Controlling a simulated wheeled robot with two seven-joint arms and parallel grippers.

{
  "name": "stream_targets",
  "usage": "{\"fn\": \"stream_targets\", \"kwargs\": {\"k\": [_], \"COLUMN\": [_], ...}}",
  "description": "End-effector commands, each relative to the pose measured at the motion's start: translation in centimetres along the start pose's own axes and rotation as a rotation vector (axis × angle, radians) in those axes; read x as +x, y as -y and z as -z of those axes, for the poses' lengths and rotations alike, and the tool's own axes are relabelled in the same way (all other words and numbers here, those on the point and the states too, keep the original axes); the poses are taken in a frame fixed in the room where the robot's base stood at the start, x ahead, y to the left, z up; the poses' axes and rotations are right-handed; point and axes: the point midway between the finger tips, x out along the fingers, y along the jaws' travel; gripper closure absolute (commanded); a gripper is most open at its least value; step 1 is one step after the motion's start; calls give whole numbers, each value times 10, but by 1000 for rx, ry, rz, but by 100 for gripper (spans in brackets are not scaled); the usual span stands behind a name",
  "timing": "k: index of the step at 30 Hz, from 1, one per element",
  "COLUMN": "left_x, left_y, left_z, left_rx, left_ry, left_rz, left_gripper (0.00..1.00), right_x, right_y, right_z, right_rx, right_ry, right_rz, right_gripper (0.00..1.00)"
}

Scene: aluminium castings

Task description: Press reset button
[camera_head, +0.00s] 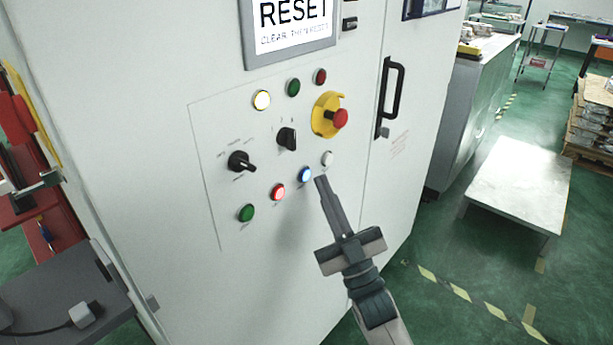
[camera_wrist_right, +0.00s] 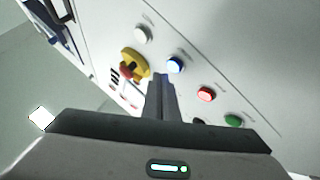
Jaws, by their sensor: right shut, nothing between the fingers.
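A light grey control cabinet (camera_head: 180,60) carries a panel of buttons. Its display (camera_head: 292,27) reads "RESET" and "CLEAR, THEN RESET". The lower row has a green button (camera_head: 246,213), a red button (camera_head: 278,192), a lit blue button (camera_head: 305,175) and a white button (camera_head: 327,158). Their small labels are too blurred to read. My right gripper (camera_head: 320,182) is shut and empty, its tips just right of the blue button in the head view. In the right wrist view, the blue button (camera_wrist_right: 175,65) is just beyond the fingertips; contact cannot be told. My left gripper is not in view.
A yellow-and-red emergency stop (camera_head: 339,118) protrudes above the white button. Two black rotary switches (camera_head: 241,161) (camera_head: 287,138) and a black door handle (camera_head: 390,97) also stick out. A low white platform (camera_head: 520,185) stands on the green floor at right.

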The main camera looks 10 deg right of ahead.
Motion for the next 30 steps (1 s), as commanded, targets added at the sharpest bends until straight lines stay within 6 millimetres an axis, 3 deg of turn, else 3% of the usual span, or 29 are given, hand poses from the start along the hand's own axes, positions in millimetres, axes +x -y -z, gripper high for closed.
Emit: {"fn": "stream_targets", "kwargs": {"k": [30], "left_x": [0], "left_y": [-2], "left_z": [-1], "left_rx": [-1], "left_ry": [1], "left_rz": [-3], "left_gripper": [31], "right_x": [3], "right_y": [2], "right_z": [-2], "right_rx": [1], "right_ry": [0], "right_rz": [0], "right_gripper": [100]}}
